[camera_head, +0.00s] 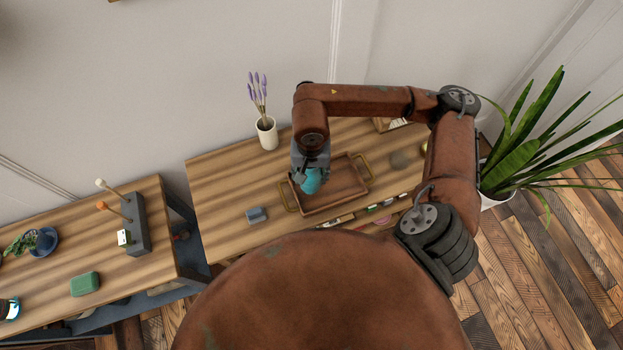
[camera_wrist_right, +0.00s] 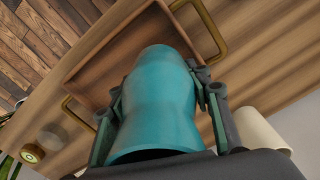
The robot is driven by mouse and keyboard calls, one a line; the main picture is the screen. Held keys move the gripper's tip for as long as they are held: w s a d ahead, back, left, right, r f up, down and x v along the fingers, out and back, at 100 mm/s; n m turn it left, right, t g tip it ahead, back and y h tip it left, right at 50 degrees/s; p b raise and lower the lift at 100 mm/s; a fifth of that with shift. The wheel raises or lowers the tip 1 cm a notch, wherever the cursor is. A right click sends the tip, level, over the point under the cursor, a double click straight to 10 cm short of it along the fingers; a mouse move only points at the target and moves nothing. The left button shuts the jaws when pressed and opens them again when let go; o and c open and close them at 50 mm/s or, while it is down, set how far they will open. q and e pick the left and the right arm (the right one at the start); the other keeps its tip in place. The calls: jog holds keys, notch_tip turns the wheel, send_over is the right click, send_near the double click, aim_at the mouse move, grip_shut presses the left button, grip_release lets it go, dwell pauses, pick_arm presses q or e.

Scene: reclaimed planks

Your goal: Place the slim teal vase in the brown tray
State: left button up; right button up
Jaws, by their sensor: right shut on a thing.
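The slim teal vase (camera_head: 311,181) is held in my right gripper (camera_head: 310,172), over the left part of the brown tray (camera_head: 345,187). In the right wrist view the teal vase (camera_wrist_right: 157,100) fills the middle, with the fingers of my right gripper (camera_wrist_right: 160,105) closed on both its sides. The brown tray (camera_wrist_right: 100,60) with its brass handles lies beyond it. I cannot tell whether the vase base touches the tray floor. My left gripper does not show.
A white vase with lavender (camera_head: 267,133) stands at the back left of the tray. A small blue-grey block (camera_head: 257,215) lies left of the tray. A potted plant (camera_head: 515,160) stands at the right.

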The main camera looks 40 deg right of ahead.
aim_at(311, 174)
jog(key=shift+w+d+f, duration=0.1)
jog(key=shift+d+f, duration=0.05)
jog(key=shift+f, duration=0.8)
jog(key=shift+d+f, duration=0.15)
jog(key=shift+f, duration=0.8)
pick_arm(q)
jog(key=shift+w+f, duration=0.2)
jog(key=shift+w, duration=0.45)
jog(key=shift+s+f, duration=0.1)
pick_arm(e)
jog(key=shift+f+b, duration=0.2)
jog(key=shift+b, duration=0.2)
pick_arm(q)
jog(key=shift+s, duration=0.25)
pick_arm(e)
jog(key=o, duration=1.4)
jog(key=shift+r, duration=0.1)
jog(key=shift+r, duration=0.1)
jog(key=shift+r+p, duration=0.3)
jog(key=shift+p, duration=0.05)
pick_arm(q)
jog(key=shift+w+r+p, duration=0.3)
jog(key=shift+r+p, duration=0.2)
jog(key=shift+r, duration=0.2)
pick_arm(e)
notch_tip(311, 174, up, 12)
jog(key=shift+f, duration=0.25)
